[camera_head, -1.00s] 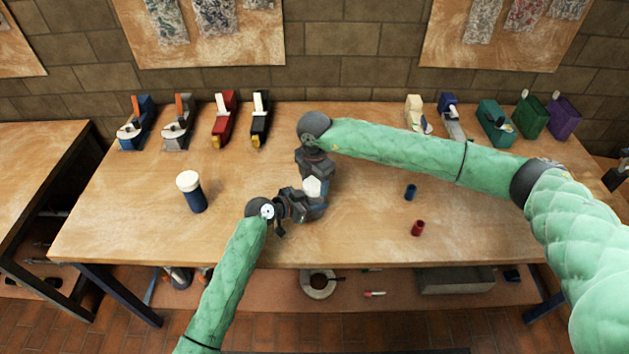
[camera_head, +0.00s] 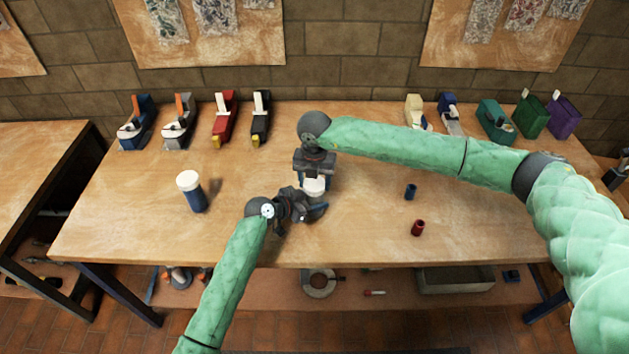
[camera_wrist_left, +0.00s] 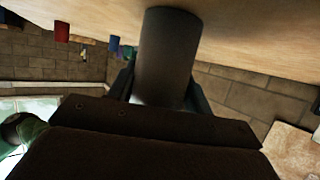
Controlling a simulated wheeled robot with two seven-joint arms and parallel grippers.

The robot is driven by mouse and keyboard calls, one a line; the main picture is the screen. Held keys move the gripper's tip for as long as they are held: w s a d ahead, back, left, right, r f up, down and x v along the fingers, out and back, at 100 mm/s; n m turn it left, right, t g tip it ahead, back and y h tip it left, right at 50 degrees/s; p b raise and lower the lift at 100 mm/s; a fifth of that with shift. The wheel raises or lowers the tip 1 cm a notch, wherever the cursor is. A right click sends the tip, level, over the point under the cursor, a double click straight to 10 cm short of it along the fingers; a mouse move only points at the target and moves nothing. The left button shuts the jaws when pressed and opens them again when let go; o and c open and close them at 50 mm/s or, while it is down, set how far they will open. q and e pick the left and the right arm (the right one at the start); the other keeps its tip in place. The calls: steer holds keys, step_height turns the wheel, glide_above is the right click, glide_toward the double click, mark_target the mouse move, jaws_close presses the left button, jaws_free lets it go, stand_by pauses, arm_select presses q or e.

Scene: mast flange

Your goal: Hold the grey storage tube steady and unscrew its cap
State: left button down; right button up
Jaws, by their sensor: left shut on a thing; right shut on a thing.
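The grey storage tube (camera_wrist_left: 165,55) stands between the fingers of my left gripper in the left wrist view, where the tabletop is at the top. In the head view the tube is mostly hidden by my grippers. My left gripper (camera_head: 314,211) is shut on the tube from the left, low over the table. The white cap (camera_head: 314,187) shows above it. My right gripper (camera_head: 314,182) reaches down from behind and is shut on the cap, one finger on each side. Whether the cap still touches the tube cannot be told.
A small blue cylinder (camera_head: 410,191) and a red cylinder (camera_head: 418,228) are to the right. Several tape dispensers and holders (camera_head: 260,118) line the back edge. The front middle of the table (camera_head: 370,245) is clear.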

steer(key=o, duration=1.1)
